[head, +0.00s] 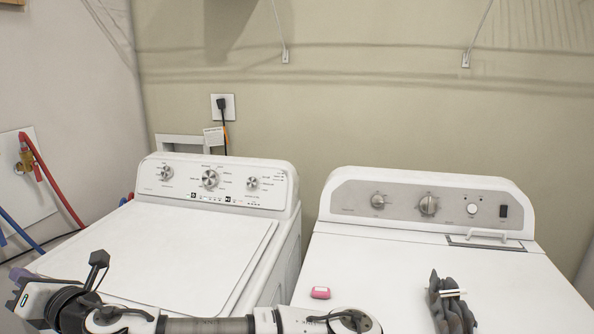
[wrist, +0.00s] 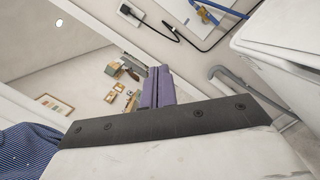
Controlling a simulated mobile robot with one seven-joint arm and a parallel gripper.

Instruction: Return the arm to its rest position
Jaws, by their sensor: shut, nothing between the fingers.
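My arm lies folded across the bottom edge of the head view, in front of the two white machines. My gripper (head: 18,280) is at the far left of that view, pointing left, beside the front left corner of the left machine (head: 150,255). In the wrist view my gripper's purple fingers (wrist: 156,88) are together and hold nothing. Part of the arm is cut off by the lower edge of the head view.
The right machine (head: 400,270) carries a small pink object (head: 320,292) and a dark grey bundled item (head: 450,303). Red (head: 55,180) and blue (head: 22,230) hoses run along the left wall. The wrist view shows blue patterned fabric (wrist: 25,152) at lower left.

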